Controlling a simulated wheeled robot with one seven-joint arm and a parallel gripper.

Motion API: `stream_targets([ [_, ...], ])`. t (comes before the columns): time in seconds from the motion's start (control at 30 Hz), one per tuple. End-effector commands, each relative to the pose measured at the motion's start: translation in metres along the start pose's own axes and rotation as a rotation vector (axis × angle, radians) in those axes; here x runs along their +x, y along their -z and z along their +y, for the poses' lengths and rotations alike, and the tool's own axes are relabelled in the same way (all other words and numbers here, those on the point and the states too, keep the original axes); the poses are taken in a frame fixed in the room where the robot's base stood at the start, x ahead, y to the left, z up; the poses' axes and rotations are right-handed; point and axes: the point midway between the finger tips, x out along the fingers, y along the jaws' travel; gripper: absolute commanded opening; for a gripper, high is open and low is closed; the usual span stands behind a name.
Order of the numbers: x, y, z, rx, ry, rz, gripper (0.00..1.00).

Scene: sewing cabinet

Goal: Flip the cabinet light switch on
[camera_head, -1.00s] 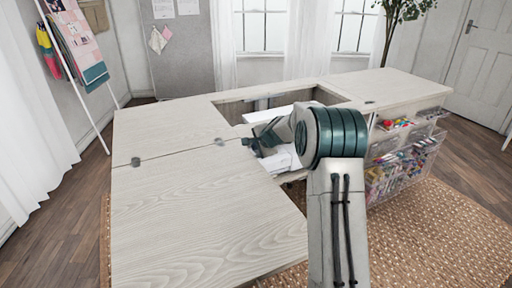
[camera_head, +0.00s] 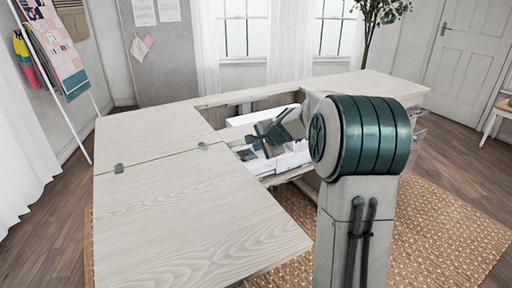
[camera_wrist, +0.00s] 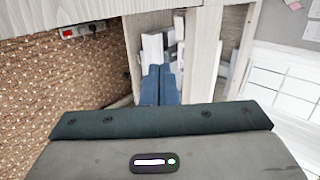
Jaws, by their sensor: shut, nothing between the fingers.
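The sewing cabinet (camera_head: 165,135) has a pale wood top with an open well in the middle. In the wrist view, a grey strip with a red switch (camera_wrist: 68,33) shows at the upper left, against the woven rug. I cannot tell whether it is the light switch, how it is mounted or whether it is on. My gripper (camera_wrist: 159,72) has its blue fingers together and empty, pointing into the cabinet opening, apart from the strip. In the head view, my gripper (camera_head: 247,153) is over the well, partly hidden by its own body.
White equipment (camera_head: 290,158) sits in the well close to my gripper. A woven rug (camera_head: 440,215) covers the floor at the right. A plant (camera_head: 380,15) stands at the back, and a quilt rack (camera_head: 50,45) stands at the far left.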

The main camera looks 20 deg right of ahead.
Motion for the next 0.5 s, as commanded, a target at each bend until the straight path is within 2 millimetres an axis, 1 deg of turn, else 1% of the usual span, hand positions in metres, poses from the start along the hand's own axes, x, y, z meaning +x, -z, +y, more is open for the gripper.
stream_targets([
  [0.27,-0.0001,0.0000,-0.0004,0.000,0.000,0.000,0.00],
  [0.5,-0.0032,-0.0074,-0.0058,-0.011,-0.002,-0.026,0.00],
])
